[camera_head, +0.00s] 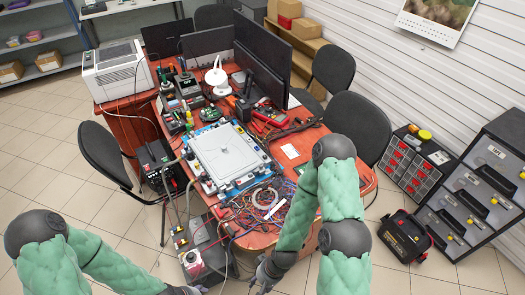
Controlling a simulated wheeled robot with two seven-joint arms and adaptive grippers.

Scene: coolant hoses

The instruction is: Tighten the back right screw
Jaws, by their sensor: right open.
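A flat silver-grey plate (226,150) sits on a blue-edged base (262,172) on the red-brown table. Small fittings show around its rim, but the back right screw is too small to make out. My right gripper (262,284) is at the bottom of the view, in front of the table and well apart from the plate. It is open, and nothing shows between its fingers. My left gripper (198,290) is at the bottom edge, mostly cut off, so its fingers cannot be judged.
Loose wires and a coiled hose (265,198) lie in front of the plate. Hoses run down its left side to a grey unit with a reddish part (192,258). Monitors (262,75) and a white lamp (216,76) stand behind. A chair (357,125) stands at the right.

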